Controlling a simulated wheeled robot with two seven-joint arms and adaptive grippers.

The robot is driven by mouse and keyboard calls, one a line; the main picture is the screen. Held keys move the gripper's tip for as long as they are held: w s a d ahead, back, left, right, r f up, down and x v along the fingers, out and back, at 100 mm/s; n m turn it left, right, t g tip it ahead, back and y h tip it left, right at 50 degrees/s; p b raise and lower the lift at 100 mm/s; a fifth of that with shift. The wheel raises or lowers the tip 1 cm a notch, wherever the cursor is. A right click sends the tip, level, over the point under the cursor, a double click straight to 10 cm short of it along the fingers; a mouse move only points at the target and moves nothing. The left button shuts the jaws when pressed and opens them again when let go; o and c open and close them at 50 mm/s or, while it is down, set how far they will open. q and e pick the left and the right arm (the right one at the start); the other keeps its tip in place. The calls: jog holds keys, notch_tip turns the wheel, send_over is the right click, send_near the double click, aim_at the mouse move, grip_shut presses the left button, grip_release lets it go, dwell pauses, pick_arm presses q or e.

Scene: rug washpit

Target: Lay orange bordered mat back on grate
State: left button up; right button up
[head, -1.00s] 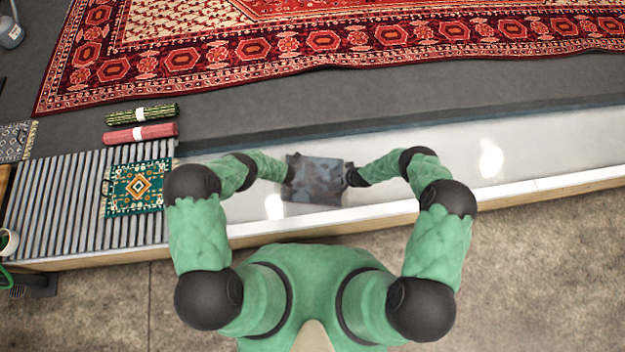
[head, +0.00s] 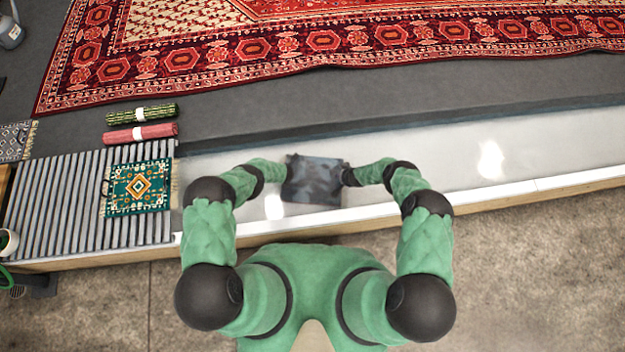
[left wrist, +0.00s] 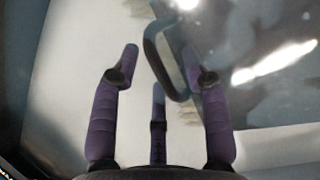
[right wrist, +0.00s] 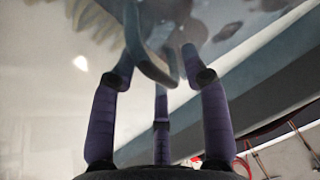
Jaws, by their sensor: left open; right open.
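A green mat with an orange-and-white diamond and patterned border (head: 138,188) lies flat on the slatted grate (head: 60,200), at the left. A dark, glossy, blue-grey flat piece (head: 315,180) sits over the pale trough between my grippers; I cannot tell whether it is a mat or a tray. Dark loop handles show on it in the left wrist view (left wrist: 160,55) and the right wrist view (right wrist: 150,65), with pale fringe nearby. My left gripper (head: 287,172) is open around its left handle. My right gripper (head: 347,177) is open around its right handle.
A green roll (head: 142,113) and a red roll (head: 141,133) lie behind the grate. A large red rug (head: 330,42) covers the floor at the back. The pale trough (head: 430,165) is clear to the right. A grey fringed mat (head: 14,140) lies at far left.

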pick_arm(q)
jog(key=shift+c, duration=0.3)
pick_arm(e)
jog(key=shift+c, duration=0.3)
pick_arm(q)
grip_shut()
pick_arm(e)
grip_shut()
pick_arm(q)
jog(key=shift+r, duration=0.1)
pick_arm(e)
jog(key=shift+r, duration=0.15)
